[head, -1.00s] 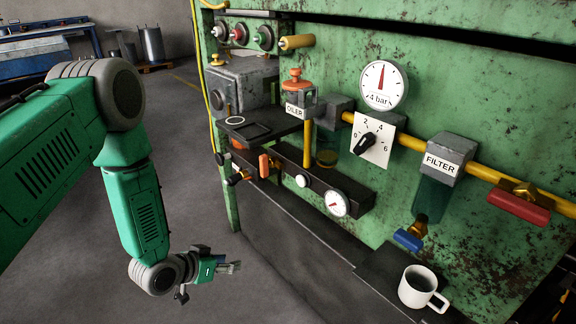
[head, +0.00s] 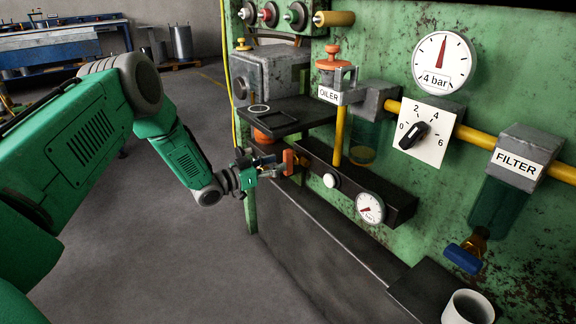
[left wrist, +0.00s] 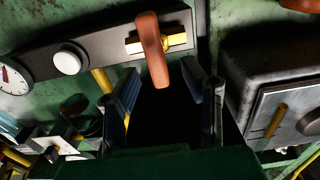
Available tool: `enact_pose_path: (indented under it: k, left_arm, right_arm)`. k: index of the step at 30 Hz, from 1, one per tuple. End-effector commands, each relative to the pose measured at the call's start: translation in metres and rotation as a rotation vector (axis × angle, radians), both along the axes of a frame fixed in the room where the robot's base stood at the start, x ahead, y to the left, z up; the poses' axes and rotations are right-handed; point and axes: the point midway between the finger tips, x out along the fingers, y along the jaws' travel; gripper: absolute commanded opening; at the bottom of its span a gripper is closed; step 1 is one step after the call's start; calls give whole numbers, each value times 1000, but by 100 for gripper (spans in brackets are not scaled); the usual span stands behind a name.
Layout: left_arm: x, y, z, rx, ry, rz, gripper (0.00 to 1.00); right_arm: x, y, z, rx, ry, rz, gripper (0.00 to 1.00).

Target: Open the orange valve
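The orange valve (head: 289,160) is a small orange lever handle on the left end of the dark manifold bar on the green panel. In the left wrist view the orange handle (left wrist: 153,48) sits on a brass stem and hangs down. My left gripper (head: 270,166) is right at the valve in the head view. In the left wrist view its two fingers are apart (left wrist: 172,84). I see no contact. The valve's stem is partly hidden in the head view. My right gripper is not in view.
The dark manifold bar (head: 345,187) also carries a white knob (head: 331,180) and a small gauge (head: 370,208). A black shelf (head: 290,116) juts out above the gripper. A blue-handled valve (head: 463,259) and a white mug (head: 468,308) are at lower right. Open floor lies left.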

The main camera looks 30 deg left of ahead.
Motion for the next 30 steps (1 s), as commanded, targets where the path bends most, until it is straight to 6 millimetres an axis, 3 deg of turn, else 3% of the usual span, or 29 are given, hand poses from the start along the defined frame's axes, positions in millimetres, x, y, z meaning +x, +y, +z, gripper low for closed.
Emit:
enact_pose_path:
  k: [7,19,20,22,23,30]
  left_arm:
    - [32,-17,1,5,-2,-2,38]
    - [39,-17,1,0,0,1,38]
    - [39,-17,1,0,0,1,31]
    - [39,-17,1,0,0,1,6]
    - [39,-17,1,0,0,1,0]
    - [39,-16,1,7,0,4,0]
  right_arm:
    - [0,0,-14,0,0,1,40]
    - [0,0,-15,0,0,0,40]
    - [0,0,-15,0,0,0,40]
    - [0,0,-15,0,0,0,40]
    - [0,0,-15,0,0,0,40]
    - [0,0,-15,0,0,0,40]
